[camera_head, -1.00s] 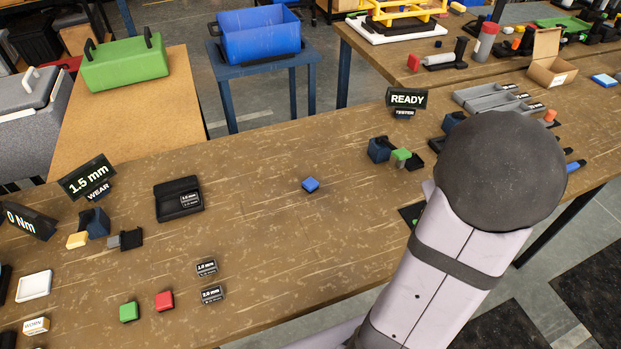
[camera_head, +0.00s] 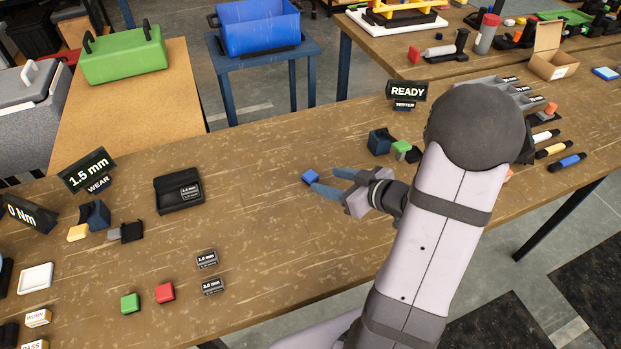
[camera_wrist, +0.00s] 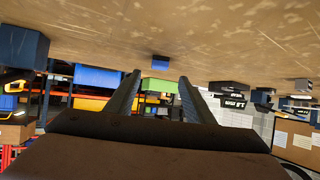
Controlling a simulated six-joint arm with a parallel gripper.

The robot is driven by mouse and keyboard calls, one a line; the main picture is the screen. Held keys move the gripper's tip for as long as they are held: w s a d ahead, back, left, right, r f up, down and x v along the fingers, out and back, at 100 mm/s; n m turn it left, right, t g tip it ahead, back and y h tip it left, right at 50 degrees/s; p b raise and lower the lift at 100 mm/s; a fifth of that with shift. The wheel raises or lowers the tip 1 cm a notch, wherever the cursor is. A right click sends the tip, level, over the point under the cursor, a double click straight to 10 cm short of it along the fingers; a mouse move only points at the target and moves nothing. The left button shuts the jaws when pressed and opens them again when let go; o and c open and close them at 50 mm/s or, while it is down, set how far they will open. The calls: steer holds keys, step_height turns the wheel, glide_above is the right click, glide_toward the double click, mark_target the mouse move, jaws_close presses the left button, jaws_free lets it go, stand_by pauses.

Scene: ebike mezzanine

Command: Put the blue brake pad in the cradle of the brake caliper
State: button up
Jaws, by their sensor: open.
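The blue brake pad (camera_head: 310,177) lies on the bare middle of the wooden bench. It also shows in the wrist view (camera_wrist: 160,62), centred just beyond my fingertips. My gripper (camera_head: 325,179) is open and empty, low over the bench just right of the pad, its two blue-grey fingers pointing at it. In the wrist view the fingers (camera_wrist: 159,79) stand apart, with the pad lined up with the gap between them. I cannot tell for sure which thing is the brake caliper; a black block with a recess and a label (camera_head: 179,193) lies left of the pad.
Green (camera_head: 130,302) and red (camera_head: 165,292) blocks lie at the front left. A wear gauge with a "1.5 mm" sign (camera_head: 88,171) stands at the left. A tester with a "READY" sign (camera_head: 407,91) stands behind my arm, near a green block (camera_head: 401,148). Bench around the pad is clear.

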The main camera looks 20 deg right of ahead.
mark_target(311, 175)
steer(key=shift+p+x, duration=0.35)
steer(key=shift+x, duration=3.1)
steer(key=shift+d, duration=0.1)
steer(key=c, duration=1.2)
steer(key=shift+r, duration=0.1)
step_height(311, 175, up, 10)
steer(key=p, duration=0.1)
